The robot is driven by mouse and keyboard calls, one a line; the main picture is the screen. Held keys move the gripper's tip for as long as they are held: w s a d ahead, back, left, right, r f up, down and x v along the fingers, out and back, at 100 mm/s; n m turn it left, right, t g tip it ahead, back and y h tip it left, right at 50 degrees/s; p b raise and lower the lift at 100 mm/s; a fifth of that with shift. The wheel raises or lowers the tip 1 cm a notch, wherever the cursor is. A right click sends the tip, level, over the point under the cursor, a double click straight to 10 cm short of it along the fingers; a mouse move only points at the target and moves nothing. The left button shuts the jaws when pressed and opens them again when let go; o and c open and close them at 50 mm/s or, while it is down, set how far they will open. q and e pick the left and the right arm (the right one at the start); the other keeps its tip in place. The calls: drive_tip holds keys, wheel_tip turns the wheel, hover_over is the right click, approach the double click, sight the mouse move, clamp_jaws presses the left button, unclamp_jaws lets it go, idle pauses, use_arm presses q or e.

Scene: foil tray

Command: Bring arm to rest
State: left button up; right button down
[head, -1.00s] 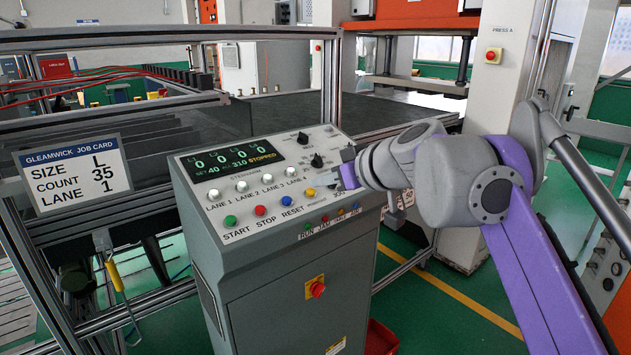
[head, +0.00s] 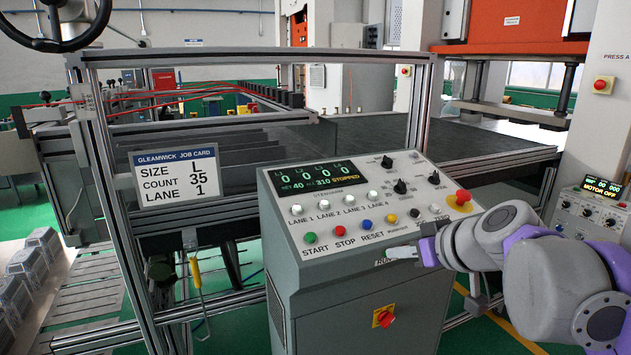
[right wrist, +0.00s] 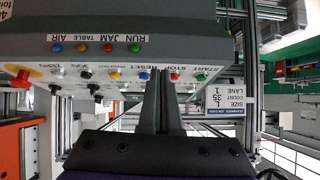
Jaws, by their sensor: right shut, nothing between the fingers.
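My right gripper (head: 392,253) is in front of the lower right edge of the grey control console (head: 350,290) in the head view. Its fingers are shut and empty. In the right wrist view the closed dark fingers (right wrist: 160,90) point toward the console, which appears upside down; I cannot tell whether they touch it. My purple and grey right arm (head: 540,265) comes in from the right. The console display (head: 322,173) reads zeros and STOPPED. Part of the console's front lamp row is hidden behind the gripper. My left gripper is not in view.
A red emergency button (head: 459,199) stands on the console's right, close to my arm. A job card (head: 177,179) reading size L, count 35, lane 1 hangs on the metal frame. Foil trays (head: 35,265) are stacked at far left. A press panel (head: 595,205) stands at right.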

drive_tip(key=s+f+m+g+h, duration=0.1)
drive_tip(key=s+f, duration=0.7)
drive_tip(key=f, duration=0.3)
drive_tip(key=s+f+m+g+h, duration=0.1)
drive_tip(key=s+f+g, duration=0.1)
drive_tip(key=s+f, duration=0.5)
drive_tip(key=s+f+m+g+h, duration=0.1)
drive_tip(key=s+f, duration=0.7)
drive_tip(key=f, duration=0.9)
drive_tip(key=shift+s+f+m+g+h, duration=0.2)
drive_tip(key=shift+s+m+g+h, duration=0.15)
drive_tip(key=shift+h, duration=0.25)
